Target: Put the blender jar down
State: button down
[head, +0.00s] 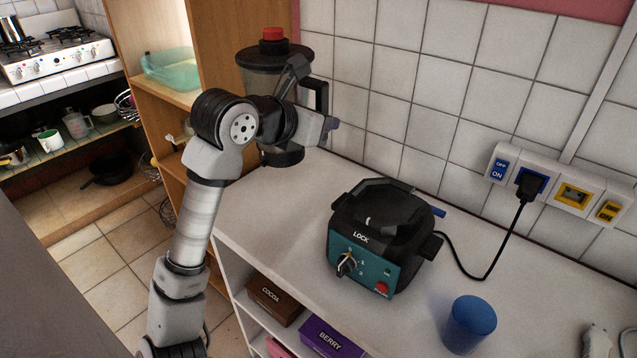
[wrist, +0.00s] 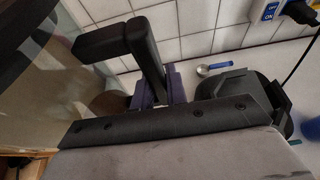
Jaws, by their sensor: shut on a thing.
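The blender jar (head: 262,85) is upright, with a clear body, a dark lid and a red cap. It is at the far left end of the white counter, beside the wooden cabinet. My gripper (head: 326,122) is shut on its black handle. The wrist view shows the purple fingers of my gripper (wrist: 168,86) at the handle (wrist: 146,48), with the jar's clear wall (wrist: 50,95) at left. My arm hides part of the jar. I cannot tell whether its dark bottom touches the counter. The blender base (head: 385,240), black with a teal front, stands on the counter.
The counter (head: 290,215) is clear between the jar and the blender base. A blue cup (head: 470,322) stands at the front right. A black cord runs to the wall sockets (head: 555,188). The wrist view shows a small metal scoop (wrist: 214,68) on the counter. The wooden cabinet (head: 228,50) borders the left.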

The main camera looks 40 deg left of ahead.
notch_tip(320, 180, down, 14)
jog(key=p, duration=0.1)
jog(key=shift+r+p, duration=0.15)
jog(key=shift+p, duration=0.2)
jog(key=shift+f, duration=0.2)
jog(key=c, duration=1.4)
grip_release()
jog(key=shift+r, duration=0.1)
